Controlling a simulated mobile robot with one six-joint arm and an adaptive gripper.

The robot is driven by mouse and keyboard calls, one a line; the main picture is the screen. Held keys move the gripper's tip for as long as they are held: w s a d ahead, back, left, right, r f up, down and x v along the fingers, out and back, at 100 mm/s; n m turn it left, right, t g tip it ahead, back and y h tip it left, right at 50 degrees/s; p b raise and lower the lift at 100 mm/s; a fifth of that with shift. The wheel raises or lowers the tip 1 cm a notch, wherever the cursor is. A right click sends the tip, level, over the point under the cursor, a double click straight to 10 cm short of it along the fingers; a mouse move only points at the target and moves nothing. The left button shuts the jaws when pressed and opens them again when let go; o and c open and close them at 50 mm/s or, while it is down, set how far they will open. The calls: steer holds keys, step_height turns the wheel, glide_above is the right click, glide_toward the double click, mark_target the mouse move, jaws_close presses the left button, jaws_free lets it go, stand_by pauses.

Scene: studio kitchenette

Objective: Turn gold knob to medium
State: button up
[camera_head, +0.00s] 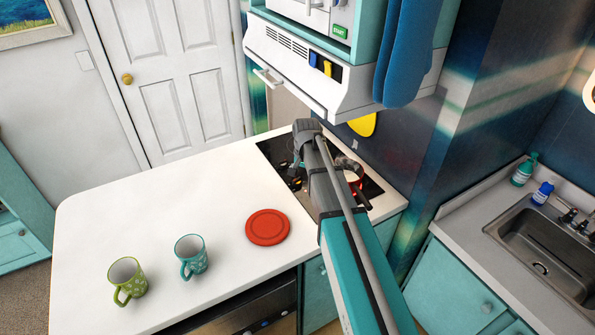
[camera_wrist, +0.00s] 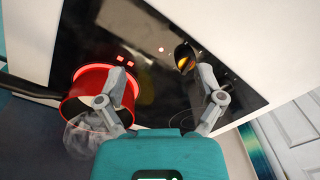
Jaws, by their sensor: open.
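The gold knob (camera_wrist: 184,62) shows in the wrist view as a dark, rounded piece with a glowing yellow-gold face on the black cooktop (camera_wrist: 150,100). My gripper (camera_wrist: 162,67) is open, with one finger on each side of the picture. The knob lies between the fingertips, nearer the right one; I cannot tell whether they touch it. In the head view my arm reaches over the cooktop (camera_head: 271,150) and hides much of it, and I cannot make out the knob there. The knob's exact setting is not readable.
A red pot (camera_wrist: 72,110) stands by a glowing red ring, close to my left finger. A hood (camera_head: 290,68) overhangs the cooktop. A red plate (camera_head: 268,227), a teal mug (camera_head: 191,257) and a green mug (camera_head: 127,281) stand on the white counter (camera_head: 150,215).

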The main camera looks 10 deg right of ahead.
mark_target(298, 179)
steer(key=w+r+m+p, duration=0.2)
steer(key=w+r, duration=0.1)
steer(key=w, duration=0.4)
steer(key=shift+w+d+r, duration=0.2)
steer(key=shift+w+r, duration=0.15)
steer(key=shift+f, duration=0.15)
steer(key=f+b, duration=1.3)
steer(key=shift+w+a+f, duration=0.25)
steer(key=shift+w+a, duration=0.05)
steer(key=shift+a, duration=0.05)
stand_by(0.5)
steer(key=c, duration=1.2)
